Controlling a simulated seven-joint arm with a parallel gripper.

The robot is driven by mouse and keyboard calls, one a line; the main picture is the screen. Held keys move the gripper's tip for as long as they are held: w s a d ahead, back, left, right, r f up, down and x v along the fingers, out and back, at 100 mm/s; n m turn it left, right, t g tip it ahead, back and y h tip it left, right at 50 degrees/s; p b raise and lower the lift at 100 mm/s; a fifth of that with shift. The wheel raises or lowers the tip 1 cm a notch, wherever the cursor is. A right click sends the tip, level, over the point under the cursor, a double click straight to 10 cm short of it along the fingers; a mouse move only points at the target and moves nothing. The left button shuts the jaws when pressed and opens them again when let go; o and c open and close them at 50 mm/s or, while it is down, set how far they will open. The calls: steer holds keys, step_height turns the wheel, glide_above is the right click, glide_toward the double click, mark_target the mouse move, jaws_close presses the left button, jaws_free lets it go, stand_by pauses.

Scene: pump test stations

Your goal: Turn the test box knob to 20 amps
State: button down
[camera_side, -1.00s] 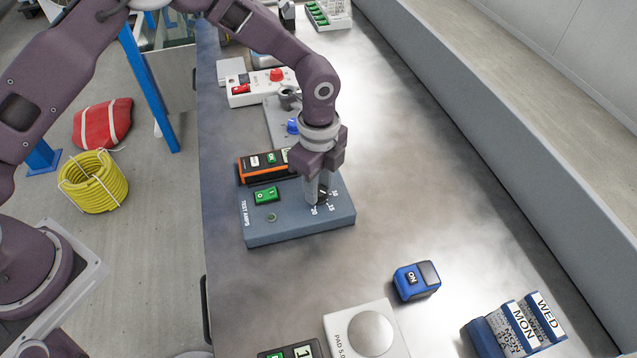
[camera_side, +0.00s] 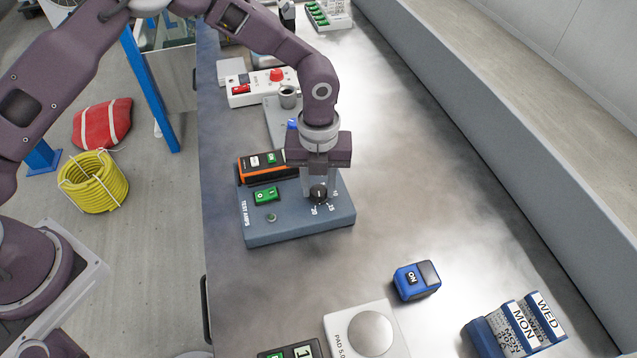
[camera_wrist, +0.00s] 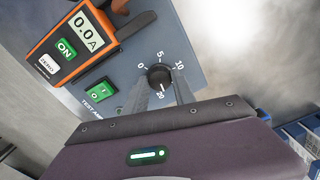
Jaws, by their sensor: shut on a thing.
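The test box (camera_side: 285,229) is a blue-grey slab marked TEST AMPS, with a black round knob (camera_side: 318,194). My gripper (camera_side: 319,188) points down over the box, its fingers shut on the knob from two sides. In the wrist view the knob (camera_wrist: 159,76) sits between the fingertips, with 0, 5, 10 and 20 visible around it. The 15 is hidden there, but shows in the side view. A pale mark on the knob seems to face the 20 side; its exact alignment is hard to tell.
A green rocker switch (camera_side: 266,195) is on the box. An orange meter (camera_wrist: 72,43) reading 0.0 A lies beside it. A blue ON block (camera_side: 416,281) and a white pad (camera_side: 365,334) are nearer the camera.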

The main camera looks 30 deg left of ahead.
mark_target(319, 190)
steer(key=shift+m, duration=1.9)
steer(key=c, duration=1)
jaws_free()
steer(key=shift+c, duration=0.2)
step_height(319, 190, up, 7)
steer(key=shift+r, duration=0.1)
